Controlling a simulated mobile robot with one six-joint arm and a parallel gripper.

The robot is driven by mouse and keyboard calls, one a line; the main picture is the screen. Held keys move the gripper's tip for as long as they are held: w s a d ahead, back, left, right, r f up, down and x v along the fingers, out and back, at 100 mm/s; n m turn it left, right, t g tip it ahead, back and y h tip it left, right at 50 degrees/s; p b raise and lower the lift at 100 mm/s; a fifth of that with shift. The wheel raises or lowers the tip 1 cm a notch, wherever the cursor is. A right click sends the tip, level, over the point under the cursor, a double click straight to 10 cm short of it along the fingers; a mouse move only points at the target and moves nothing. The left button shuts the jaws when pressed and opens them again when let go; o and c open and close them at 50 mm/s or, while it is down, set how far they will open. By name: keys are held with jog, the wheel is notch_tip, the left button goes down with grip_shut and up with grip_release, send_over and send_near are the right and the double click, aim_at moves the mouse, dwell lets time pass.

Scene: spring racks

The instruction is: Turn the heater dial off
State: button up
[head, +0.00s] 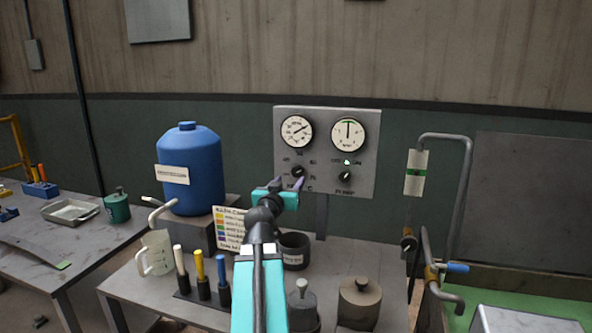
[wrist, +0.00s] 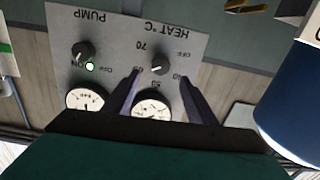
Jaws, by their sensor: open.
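The heater dial (wrist: 160,66) is a small black knob on a grey panel (wrist: 118,30), with numbers and OFF printed around it under HEAT °C. The wrist view shows it upside down. A pale mark on the knob seems to point towards 60, but it is too small to be sure. In the head view the dial (head: 297,171) sits below the left gauge. My gripper (wrist: 160,77) is open, with one dark finger on each side of the dial. I cannot tell whether the fingers touch it. The gripper (head: 290,184) shows in front of the panel in the head view.
The pump knob (head: 345,176) and a lit green lamp (head: 347,162) are to the dial's right. Two gauges, left (head: 297,131) and right (head: 348,134), sit above. A blue tank (head: 190,175) stands left of my arm.

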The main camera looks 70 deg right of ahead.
aim_at(297, 173)
jog(key=shift+w+d+p, duration=0.2)
jog(key=shift+d+p, duration=0.55)
jog(key=shift+d, duration=1.5)
jog(key=shift+w+d+p, duration=0.15)
jog(key=shift+d+p, duration=0.6)
jog(key=shift+d, duration=1.45)
jog(key=c, duration=0.9)
jog(key=shift+a, duration=0.15)
jog(key=shift+c, duration=0.7)
